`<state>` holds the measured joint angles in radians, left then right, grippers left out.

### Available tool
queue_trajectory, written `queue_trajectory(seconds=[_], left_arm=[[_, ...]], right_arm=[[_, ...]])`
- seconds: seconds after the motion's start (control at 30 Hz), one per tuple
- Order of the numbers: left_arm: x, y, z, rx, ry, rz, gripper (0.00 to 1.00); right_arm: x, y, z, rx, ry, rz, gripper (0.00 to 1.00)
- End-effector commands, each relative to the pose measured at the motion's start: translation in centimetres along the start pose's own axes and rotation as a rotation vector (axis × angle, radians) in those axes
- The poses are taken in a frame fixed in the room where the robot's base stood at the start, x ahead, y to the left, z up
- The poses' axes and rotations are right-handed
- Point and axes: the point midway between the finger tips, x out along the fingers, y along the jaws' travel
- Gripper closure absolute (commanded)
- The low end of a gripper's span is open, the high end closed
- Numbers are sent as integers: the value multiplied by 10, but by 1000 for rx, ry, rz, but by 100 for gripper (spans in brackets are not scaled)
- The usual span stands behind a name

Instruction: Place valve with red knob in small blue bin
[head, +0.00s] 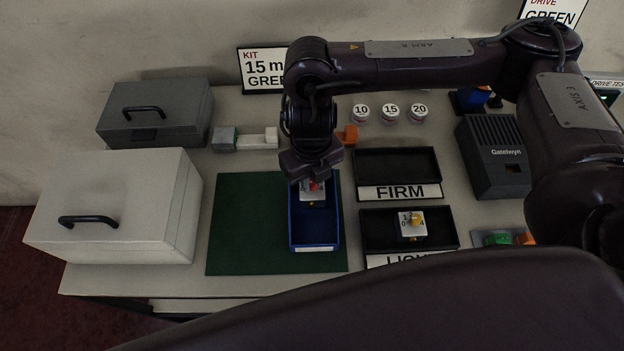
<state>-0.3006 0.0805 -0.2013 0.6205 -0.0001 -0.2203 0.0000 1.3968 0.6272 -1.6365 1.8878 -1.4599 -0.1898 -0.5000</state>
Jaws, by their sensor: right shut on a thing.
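The valve with the red knob (312,194) is a small white block, partly hidden under my right gripper (311,180). My right gripper points down and is shut on this valve, over the small blue bin (314,240). The valve shows within the outline of the bin's back half; I cannot tell whether it touches the bin floor. The bin sits on a dark green mat (236,235). The bin's front half looks empty. My left gripper is not in view.
A valve with a yellow knob (405,228) sits in the black tray at front right; the black FIRM tray (398,165) behind it is empty. Two lidded boxes, white (110,205) and grey (165,110), stand left. A dark Gatelwyn device (493,160) stands right. The mat's left part is clear.

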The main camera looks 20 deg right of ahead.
Motion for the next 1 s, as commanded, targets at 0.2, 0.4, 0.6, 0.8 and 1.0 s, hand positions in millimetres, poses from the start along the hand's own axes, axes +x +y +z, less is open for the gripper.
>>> queue_trajectory(seconds=[0.2, 0.4, 0.6, 0.8, 1.0], left_arm=[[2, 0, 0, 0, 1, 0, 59], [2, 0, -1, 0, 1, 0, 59], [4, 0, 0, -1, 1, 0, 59], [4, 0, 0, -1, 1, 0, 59], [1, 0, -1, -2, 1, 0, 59]], right_arm=[[15, 0, 0, 0, 0, 0, 100], [15, 0, 0, 0, -1, -1, 100], [17, 0, 0, 0, 0, -1, 70], [17, 0, 0, 0, 0, -1, 60], [14, 0, 0, 0, 0, -1, 60]])
